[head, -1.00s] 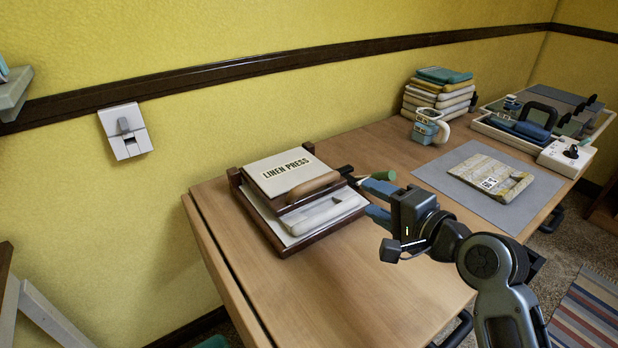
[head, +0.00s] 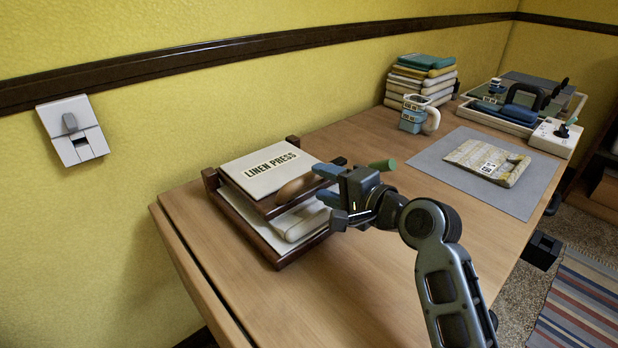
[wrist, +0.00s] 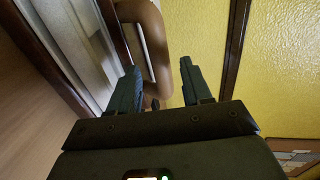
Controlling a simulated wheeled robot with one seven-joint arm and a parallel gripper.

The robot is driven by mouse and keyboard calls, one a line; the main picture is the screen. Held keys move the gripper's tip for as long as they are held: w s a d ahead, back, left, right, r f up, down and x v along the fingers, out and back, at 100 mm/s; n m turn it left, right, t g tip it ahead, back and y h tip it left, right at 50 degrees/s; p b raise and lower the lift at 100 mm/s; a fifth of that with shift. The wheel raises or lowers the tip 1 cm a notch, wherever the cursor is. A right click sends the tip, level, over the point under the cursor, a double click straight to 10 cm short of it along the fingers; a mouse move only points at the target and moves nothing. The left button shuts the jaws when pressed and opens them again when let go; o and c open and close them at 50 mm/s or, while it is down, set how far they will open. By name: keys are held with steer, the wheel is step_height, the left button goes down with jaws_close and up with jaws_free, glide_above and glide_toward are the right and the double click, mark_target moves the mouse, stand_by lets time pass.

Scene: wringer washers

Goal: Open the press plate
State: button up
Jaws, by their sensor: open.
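The linen press (head: 268,250) sits on the table. Its cream press plate (head: 262,166), lettered LINEN PRESS, lies above a white folded cloth (head: 300,222), with a gap showing between them. A rounded brown handle (head: 294,187) is on the plate's front edge. My gripper (head: 322,186) is open, its blue fingers at the handle's right end. In the wrist view the handle (wrist: 154,45) runs down between the two open fingers; I cannot tell whether they touch it. A green-tipped lever (head: 383,165) shows behind my gripper, partly hidden by it.
A grey mat (head: 440,160) with a folded patterned cloth (head: 487,162) lies to the right, a tray device (head: 515,118) beyond. The table front (head: 340,290) is clear.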

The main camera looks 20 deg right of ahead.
mark_target(315, 179)
steer(key=shift+x, duration=2.4)
steer(key=shift+s, duration=0.1)
jaws_close()
